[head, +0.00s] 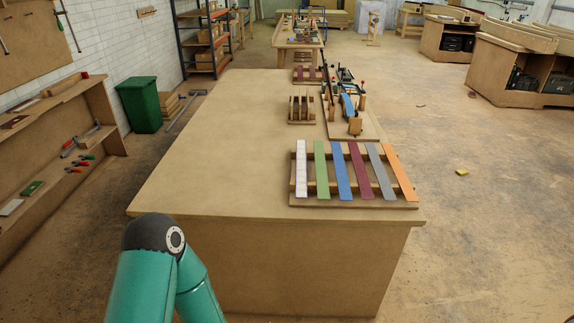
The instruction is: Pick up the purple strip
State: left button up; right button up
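The purple strip (361,172), a dark reddish purple, lies in a row of strips on a low wooden rack (300,201) at the near right of the workbench. The blue strip (342,172) is on its left and the grey strip (380,172) on its right, with small gaps between them. No gripper touches it. Neither of my grippers shows; only a teal arm link of mine is seen at the lower left, in front of the bench.
White (301,170), green (321,170) and orange (399,172) strips share the rack. Behind it stand a slotted wooden holder (301,107) and a clamping fixture (355,125) with a blue piece. The left half of the workbench (215,150) is clear.

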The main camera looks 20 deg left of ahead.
aim_at(300, 164)
jog(key=z, duration=0.05)
jog(key=i, duration=0.95)
jog(key=u, duration=0.2)
jog(key=k, duration=0.9)
jog(key=z, duration=0.15)
jog(key=i, duration=0.8)
jog(key=z, duration=0.05)
